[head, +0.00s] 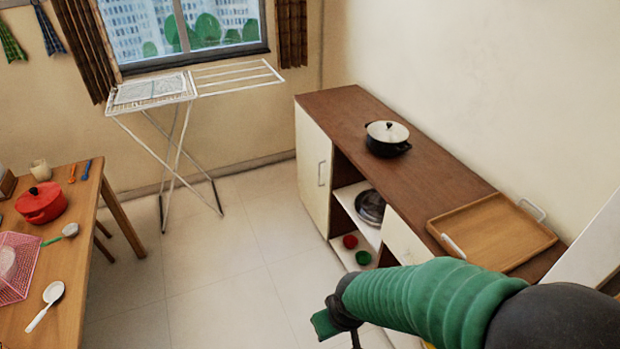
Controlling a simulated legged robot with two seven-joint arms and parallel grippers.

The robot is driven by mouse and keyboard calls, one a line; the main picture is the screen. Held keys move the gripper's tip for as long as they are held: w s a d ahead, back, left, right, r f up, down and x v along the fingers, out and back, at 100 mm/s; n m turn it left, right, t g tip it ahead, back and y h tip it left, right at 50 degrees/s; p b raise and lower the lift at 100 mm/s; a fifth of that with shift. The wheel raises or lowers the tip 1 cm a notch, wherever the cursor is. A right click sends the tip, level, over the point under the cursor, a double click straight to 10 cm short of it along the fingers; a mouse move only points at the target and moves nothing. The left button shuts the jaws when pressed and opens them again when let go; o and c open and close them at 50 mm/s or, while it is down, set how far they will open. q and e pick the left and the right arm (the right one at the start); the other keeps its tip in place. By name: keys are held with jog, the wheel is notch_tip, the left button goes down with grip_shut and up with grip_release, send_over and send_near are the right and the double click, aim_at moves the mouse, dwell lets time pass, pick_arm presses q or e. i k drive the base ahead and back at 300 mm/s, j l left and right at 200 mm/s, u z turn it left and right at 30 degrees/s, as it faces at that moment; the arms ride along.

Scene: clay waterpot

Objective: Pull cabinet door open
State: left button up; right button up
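The cabinet (420,200) has a brown wooden top and stands along the right wall. Its far white cabinet door (311,165) looks shut and has a vertical metal handle (321,174). A nearer white door or panel (403,239) is partly hidden behind my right arm. Between them is an open shelf section. My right gripper (326,322) is low in the middle right, in front of the cabinet's near end and apart from the far handle. Its fingers are mostly hidden, so its opening cannot be told. My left gripper is not in view.
A black pot with a white lid (387,138) and a wooden tray (492,230) sit on the cabinet top. The shelves hold a pan (370,207) and red and green items. A drying rack (175,130) stands behind; a table (75,265) is left. The floor (215,270) between is clear.

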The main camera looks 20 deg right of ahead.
aim_at(315, 149)
jog(key=i+l, duration=0.2)
jog(key=i, duration=0.35)
jog(key=i+l+z, duration=0.1)
jog(key=i, duration=0.45)
jog(key=i+l, duration=0.25)
jog(key=i, duration=0.35)
jog(key=i+l, duration=0.15)
jog(key=i, duration=0.4)
jog(key=z, duration=0.05)
